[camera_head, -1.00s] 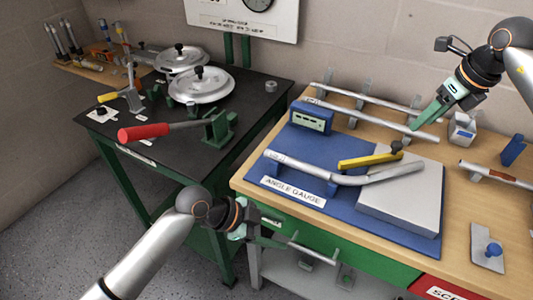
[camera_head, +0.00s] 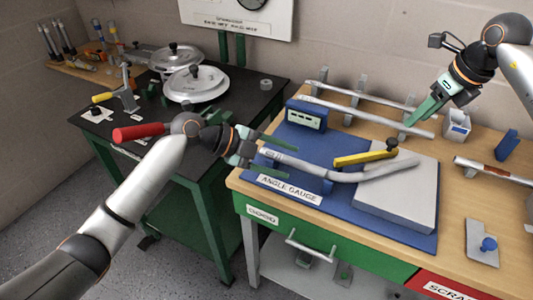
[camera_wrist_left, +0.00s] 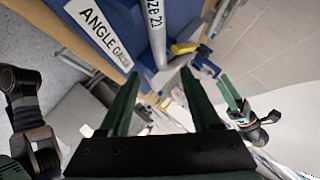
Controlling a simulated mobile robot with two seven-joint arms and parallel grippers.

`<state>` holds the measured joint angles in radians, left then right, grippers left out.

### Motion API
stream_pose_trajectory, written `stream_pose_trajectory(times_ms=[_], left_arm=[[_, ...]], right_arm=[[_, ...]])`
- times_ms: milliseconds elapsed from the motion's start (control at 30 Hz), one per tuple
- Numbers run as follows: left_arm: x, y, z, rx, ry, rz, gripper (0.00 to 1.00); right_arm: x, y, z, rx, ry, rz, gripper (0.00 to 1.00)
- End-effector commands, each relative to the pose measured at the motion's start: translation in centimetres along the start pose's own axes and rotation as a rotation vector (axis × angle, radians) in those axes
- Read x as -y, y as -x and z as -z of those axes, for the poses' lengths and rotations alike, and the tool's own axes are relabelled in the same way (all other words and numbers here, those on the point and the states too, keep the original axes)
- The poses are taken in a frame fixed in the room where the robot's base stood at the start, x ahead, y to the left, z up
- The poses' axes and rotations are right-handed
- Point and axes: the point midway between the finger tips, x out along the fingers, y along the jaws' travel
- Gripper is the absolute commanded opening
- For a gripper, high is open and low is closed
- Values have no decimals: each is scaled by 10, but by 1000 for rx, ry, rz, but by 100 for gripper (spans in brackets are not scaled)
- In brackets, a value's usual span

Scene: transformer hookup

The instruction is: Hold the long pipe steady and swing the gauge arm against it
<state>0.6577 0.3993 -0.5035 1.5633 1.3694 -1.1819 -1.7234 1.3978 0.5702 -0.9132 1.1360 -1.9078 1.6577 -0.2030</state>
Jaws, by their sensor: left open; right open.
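The long pipe (camera_head: 330,173) is silvery and bent, lying over the blue angle gauge (camera_head: 262,177) with its right part over the grey plate (camera_head: 395,205). The yellow gauge arm (camera_head: 362,158), with a black knob, lies just behind the pipe; whether they touch is unclear. My left gripper (camera_head: 280,156) is open at the pipe's left end. In the left wrist view the pipe (camera_wrist_left: 156,35) runs beyond the open left fingers (camera_wrist_left: 163,100), lined up with the gap between them. My right gripper (camera_head: 412,120) is open, its fingertips near the rear rack, behind the gauge arm.
Straight pipes (camera_head: 370,115) lie on a rack at the back of the wooden bench. A blue display box (camera_head: 306,115) stands behind the pipe's left part. A small plate with a blue knob (camera_head: 483,243) is at right. A red-handled bender (camera_head: 140,131) is on the black table.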

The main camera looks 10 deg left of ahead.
Motion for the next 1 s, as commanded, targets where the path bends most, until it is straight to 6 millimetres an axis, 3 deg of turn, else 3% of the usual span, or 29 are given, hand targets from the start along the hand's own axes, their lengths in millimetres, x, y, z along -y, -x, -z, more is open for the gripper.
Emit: stream_pose_trajectory(times_ms=[200,400,833,1000], left_arm=[[0,-43,1,-2,2,0,64],[0,-67,0,0,2,0,64],[0,-75,0,1,0,0,64],[0,-75,0,1,1,0,45]], right_arm=[[0,0,0,0,0,0,50],[0,0,0,0,0,0,50],[0,0,0,0,0,0,50],[0,0,0,0,0,0,50]])
